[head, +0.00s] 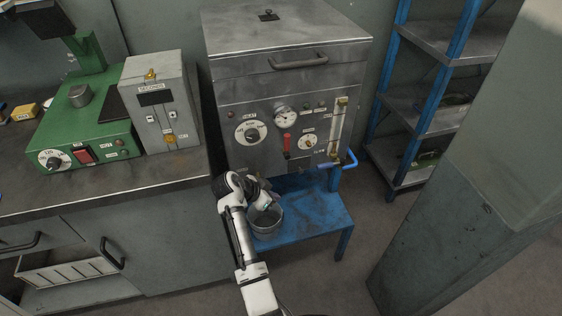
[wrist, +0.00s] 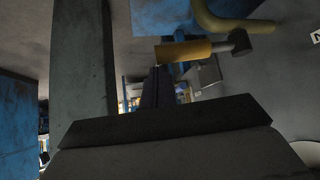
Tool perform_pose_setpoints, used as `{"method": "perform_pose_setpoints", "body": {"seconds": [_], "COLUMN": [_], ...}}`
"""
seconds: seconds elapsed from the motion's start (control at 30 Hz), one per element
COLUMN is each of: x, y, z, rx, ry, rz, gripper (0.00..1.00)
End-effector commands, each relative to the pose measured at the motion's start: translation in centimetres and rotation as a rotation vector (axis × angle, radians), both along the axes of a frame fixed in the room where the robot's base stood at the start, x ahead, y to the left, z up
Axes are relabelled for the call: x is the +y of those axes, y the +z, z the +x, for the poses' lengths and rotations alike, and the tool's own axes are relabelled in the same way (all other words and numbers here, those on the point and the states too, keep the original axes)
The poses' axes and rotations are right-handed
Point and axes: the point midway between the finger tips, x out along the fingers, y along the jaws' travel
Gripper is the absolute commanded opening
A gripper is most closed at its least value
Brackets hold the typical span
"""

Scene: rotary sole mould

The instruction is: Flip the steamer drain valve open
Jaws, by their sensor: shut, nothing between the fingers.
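The steamer (head: 290,85) is a grey metal cabinet with a lid, gauge and dials on its front. My gripper (head: 266,203) is low in front of it, above a metal bucket (head: 266,224), and hides part of the steamer's lower front. No drain valve can be made out there in the head view. In the wrist view, a brass-coloured fitting (wrist: 184,50) with a dark end and a curved yellow pipe (wrist: 222,22) lies just beyond my gripper (wrist: 160,88). I cannot tell which part is its lever or whether they touch. My gripper is shut and empty.
The bucket stands on a blue stand (head: 318,212) under the steamer. A blue-handled pipe (head: 346,160) sticks out at the steamer's lower right. A bench (head: 120,185) with a green machine (head: 75,135) is at left; a grey pillar (head: 480,180) is at right.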

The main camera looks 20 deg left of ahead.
Motion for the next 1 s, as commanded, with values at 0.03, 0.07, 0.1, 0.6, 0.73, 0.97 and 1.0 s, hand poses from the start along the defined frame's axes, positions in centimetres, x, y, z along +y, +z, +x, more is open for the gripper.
{"method": "perform_pose_setpoints", "body": {"seconds": [0.03,0.07,0.1,0.6,0.73,0.97,1.0], "x": [0.1,0.0,0.0,-0.4,-0.4,-0.4,-0.4], "y": [0.9,1.5,2.3,14.7,17.1,19.1,19.2], "z": [0.1,0.1,0.2,0.4,0.3,0.3,0.3], "rx": [-0.006,-0.007,-0.008,-0.013,-0.010,-0.008,-0.008], "ry": [0.000,-0.002,-0.002,-0.008,-0.009,-0.009,-0.009], "rz": [0.003,0.004,0.004,0.003,0.003,0.001,0.001], "gripper": [0.00,0.00,0.00,0.00,0.00,0.00,0.00]}}
